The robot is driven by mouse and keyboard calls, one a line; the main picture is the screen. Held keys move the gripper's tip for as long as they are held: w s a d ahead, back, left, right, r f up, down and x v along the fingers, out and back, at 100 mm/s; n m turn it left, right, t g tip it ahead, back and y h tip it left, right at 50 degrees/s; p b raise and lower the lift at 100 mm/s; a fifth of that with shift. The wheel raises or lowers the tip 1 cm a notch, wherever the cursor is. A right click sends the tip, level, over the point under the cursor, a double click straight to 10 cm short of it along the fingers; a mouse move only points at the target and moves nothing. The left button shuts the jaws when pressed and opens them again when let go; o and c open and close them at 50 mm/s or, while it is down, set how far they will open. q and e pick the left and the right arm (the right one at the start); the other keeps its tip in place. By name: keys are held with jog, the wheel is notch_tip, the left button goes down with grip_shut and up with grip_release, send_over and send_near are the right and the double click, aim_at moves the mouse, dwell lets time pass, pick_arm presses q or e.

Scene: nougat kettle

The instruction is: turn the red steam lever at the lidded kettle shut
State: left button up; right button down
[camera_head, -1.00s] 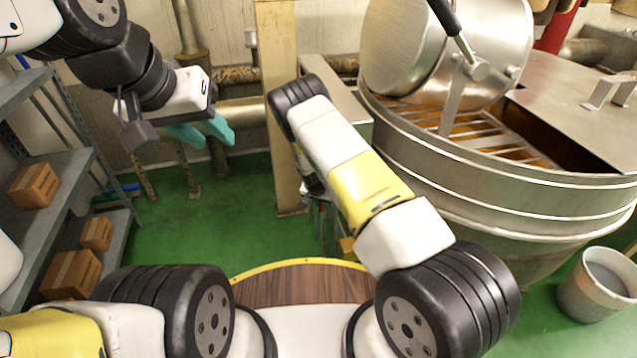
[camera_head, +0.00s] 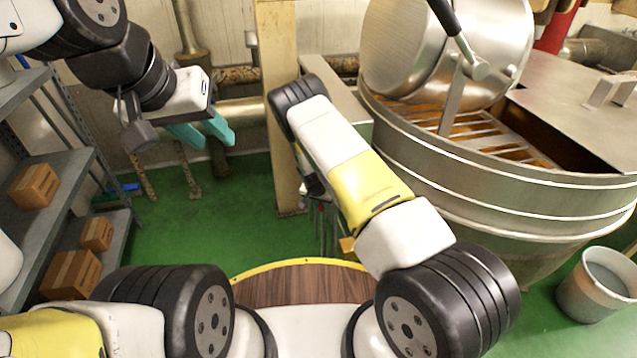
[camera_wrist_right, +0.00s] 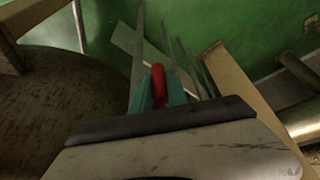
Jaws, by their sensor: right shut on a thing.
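The red steam lever (camera_wrist_right: 158,78) shows in the right wrist view, its red grip between the teal fingers of my right gripper (camera_wrist_right: 160,97). This gripper is shut on the lever. In the head view my right forearm hides most of that hand and the lever. My left gripper (camera_head: 202,133) hangs at the upper left of the head view, its teal fingers apart and empty, away from the lever. The large steel kettle (camera_head: 480,190) stands at the right, with a round steel vessel or lid (camera_head: 405,50) tilted above its slatted grate (camera_head: 495,135).
A grey shelf (camera_head: 60,165) with cardboard boxes (camera_head: 35,186) stands at the left. A beige post (camera_head: 278,60) and pipes (camera_head: 240,110) are behind my right arm. A bucket (camera_head: 590,290) stands at the lower right.

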jog(key=shift+s, duration=0.1)
dwell(0.3)
jog(key=shift+s+d+r+n+g+h, duration=0.1)
jog(key=shift+s+r+g+h, duration=0.1)
jog(key=shift+s+g, duration=0.65)
jog(key=shift+s+d+r+n+g+h, duration=0.1)
jog(key=shift+s+r+g+h, duration=0.2)
jog(key=shift+g, duration=1.05)
jog(key=shift+s+d+r+n+g+h, duration=0.15)
jog(key=shift+s+g, duration=0.5)
jog(key=shift+g, duration=0.45)
jog(key=c, duration=1.3)
grip_release()
jog(key=shift+r, duration=0.1)
jog(key=v, duration=0.7)
jog(key=shift+r, duration=0.3)
